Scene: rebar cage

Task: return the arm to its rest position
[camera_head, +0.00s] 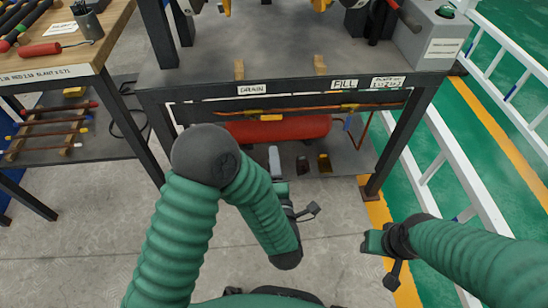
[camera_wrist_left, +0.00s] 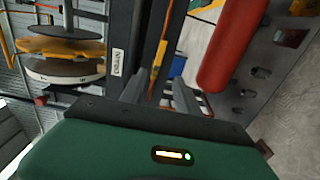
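My left arm comes in from the left in the head view, bent sharply at a dark elbow. Its left gripper (camera_head: 276,167) is in front of the workbench's lower shelf, mostly foreshortened behind the forearm. In the left wrist view the two grey fingers of the left gripper (camera_wrist_left: 158,92) stand apart with nothing visible between them. My right gripper (camera_head: 371,242) is at the right, over the floor in front of the bench, pointing left. Its fingers cannot be made out.
The workbench (camera_head: 280,62) stands ahead with a red cylinder (camera_head: 280,128) beneath; the cylinder also shows in the wrist view (camera_wrist_left: 232,45). A side table (camera_head: 95,45) with tools is at left, a white railing (camera_head: 455,170) at right. Grey floor (camera_head: 80,235) is open at lower left.

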